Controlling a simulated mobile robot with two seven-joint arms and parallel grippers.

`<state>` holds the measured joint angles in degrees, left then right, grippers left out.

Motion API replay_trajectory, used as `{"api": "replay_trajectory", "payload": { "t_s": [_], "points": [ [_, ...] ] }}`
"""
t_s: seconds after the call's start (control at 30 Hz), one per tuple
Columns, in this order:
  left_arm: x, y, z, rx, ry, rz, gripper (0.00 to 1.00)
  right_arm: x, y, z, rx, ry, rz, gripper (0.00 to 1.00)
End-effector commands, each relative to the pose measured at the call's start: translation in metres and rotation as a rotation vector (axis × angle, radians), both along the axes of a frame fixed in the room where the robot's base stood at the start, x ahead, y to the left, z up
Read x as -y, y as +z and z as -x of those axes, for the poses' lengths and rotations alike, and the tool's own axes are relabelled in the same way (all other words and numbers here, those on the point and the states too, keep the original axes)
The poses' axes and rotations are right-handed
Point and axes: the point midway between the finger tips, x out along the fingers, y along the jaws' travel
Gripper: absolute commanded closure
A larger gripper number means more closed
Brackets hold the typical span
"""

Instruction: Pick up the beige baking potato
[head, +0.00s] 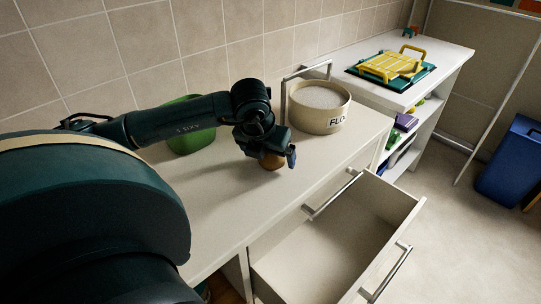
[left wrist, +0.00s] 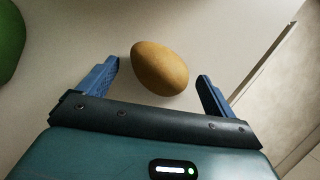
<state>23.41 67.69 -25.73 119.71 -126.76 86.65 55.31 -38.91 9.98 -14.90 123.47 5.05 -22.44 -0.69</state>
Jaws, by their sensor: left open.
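The beige potato (left wrist: 160,68) lies on the pale countertop, seen from above in the left wrist view. In the left wrist view my left gripper (left wrist: 160,86) is open, with one blue finger on each side of the potato. The potato sits mostly just beyond the fingertips, and I see a gap to each finger. My right gripper is not in view.
A green container (head: 188,140) is behind my left arm. A drawer (head: 335,240) stands open below the counter's front edge. A yellow rack (head: 391,66) rests on the far counter.

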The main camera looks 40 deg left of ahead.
Motion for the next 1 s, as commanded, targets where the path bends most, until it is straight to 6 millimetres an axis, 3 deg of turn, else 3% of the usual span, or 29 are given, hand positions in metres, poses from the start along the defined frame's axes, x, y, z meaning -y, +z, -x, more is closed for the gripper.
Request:
{"api": "replay_trajectory", "payload": {
  "t_s": [0.33, 0.9, 1.0],
  "points": [
    [-0.0010, -0.0076, -0.0024, 0.000, -0.001, -0.001, 0.10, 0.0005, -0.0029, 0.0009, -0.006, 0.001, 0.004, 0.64],
    [-0.0010, -0.0069, -0.0024, 0.001, 0.000, -0.001, 0.57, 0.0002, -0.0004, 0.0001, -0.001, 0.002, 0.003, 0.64],
    [-0.0011, -0.0065, -0.0026, 0.002, 0.000, -0.001, 0.59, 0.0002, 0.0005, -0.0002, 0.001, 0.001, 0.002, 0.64]
  ]
}}
